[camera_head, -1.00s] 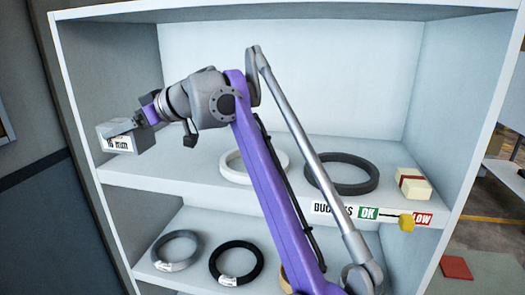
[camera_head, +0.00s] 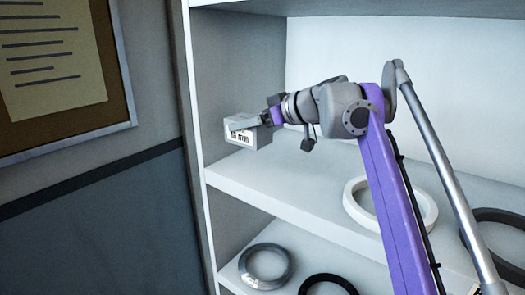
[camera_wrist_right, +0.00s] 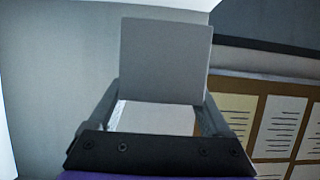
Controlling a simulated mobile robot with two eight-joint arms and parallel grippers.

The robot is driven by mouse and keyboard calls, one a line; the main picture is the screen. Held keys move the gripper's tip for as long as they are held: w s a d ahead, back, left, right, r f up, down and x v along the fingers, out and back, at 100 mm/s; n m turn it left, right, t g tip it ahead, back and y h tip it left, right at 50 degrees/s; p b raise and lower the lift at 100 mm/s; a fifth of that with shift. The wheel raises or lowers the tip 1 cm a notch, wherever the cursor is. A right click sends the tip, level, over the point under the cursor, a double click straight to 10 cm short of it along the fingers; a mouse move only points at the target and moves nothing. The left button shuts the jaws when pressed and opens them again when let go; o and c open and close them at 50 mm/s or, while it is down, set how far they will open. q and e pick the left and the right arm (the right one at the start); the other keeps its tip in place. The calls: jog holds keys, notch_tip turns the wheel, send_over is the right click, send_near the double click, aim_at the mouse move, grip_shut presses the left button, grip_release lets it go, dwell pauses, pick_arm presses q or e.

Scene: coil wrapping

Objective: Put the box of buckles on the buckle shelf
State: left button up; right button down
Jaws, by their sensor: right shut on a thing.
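In the right wrist view the box (camera_wrist_right: 165,58) sits between the two fingers (camera_wrist_right: 160,112). A gap between the box and the shelf surface seems to show, but I cannot tell its size. My left gripper is in neither view.
A white ring (camera_head: 421,208) and a dark ring (camera_head: 500,225) lie on the same shelf, farther right. A grey coil (camera_head: 265,268) and a black coil (camera_head: 325,285) lie on the shelf below. The unit's left side panel (camera_head: 197,130) stands close by. A notice board (camera_head: 128,70) hangs at left.

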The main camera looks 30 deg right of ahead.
aim_at(251, 135)
notch_tip(251, 135, down, 2)
jog(key=shift+s+f, duration=0.25)
jog(key=shift+f, duration=0.3)
jog(key=f, duration=0.2)
jog(key=f+b, duration=0.1)
jog(key=shift+w+f, duration=0.15)
jog(key=shift+w, duration=0.15)
jog(key=shift+f, duration=0.15)
jog(key=shift+s, duration=0.25)
jog(key=shift+w, duration=0.2)
jog(key=shift+c, duration=0.2)
grip_release()
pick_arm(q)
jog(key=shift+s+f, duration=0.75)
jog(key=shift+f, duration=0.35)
pick_arm(e)
jog(key=shift+o, duration=0.2)
jog(key=shift+s, duration=0.1)
